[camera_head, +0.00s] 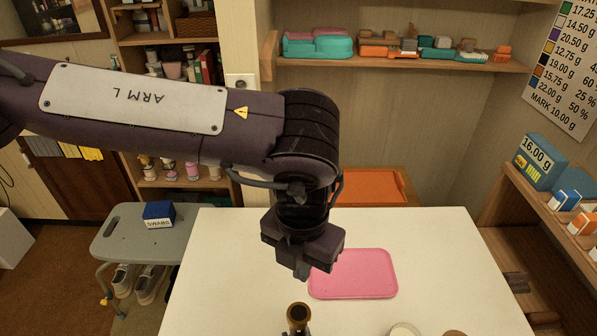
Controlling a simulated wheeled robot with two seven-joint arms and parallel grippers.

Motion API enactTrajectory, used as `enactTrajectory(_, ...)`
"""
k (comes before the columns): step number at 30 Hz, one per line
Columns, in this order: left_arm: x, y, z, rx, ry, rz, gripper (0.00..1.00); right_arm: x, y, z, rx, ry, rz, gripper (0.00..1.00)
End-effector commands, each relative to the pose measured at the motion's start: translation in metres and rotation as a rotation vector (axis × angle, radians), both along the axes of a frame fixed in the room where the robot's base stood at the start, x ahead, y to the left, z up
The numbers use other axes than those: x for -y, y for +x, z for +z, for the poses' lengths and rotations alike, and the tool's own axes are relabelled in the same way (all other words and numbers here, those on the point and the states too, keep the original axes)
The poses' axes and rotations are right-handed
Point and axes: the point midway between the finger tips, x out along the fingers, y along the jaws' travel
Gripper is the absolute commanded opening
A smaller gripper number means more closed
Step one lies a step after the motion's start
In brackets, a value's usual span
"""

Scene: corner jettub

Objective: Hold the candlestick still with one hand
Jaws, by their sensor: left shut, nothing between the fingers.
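A brass-coloured upright piece with a dark round top, which looks like the candlestick (298,314), stands at the near edge of the white table (222,270). The bottom edge of the picture cuts it off, so its base is hidden. My left gripper (302,274) points down over the table, just beyond the candlestick in the picture. Its fingers are shut with nothing between them, and it looks apart from the candlestick. My right gripper is not in view.
A pink tray (352,274) lies right of my left gripper. A pale round item (404,330) and a brown one (454,333) are cut off at the bottom edge. A grey stool (125,235) with a blue box (159,214) stands left. The table's right side is clear.

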Motion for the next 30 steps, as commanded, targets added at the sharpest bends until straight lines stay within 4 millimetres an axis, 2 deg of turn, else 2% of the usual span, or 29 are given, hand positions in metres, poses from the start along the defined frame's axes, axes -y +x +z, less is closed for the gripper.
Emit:
enactTrajectory(18,-0.001,0.0,-0.063,-0.003,-0.001,-0.001,0.0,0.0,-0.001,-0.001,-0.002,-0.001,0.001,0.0)
enactTrajectory(30,-0.001,0.001,-0.069,-0.001,0.0,-0.001,0.0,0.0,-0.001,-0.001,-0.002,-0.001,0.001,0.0)
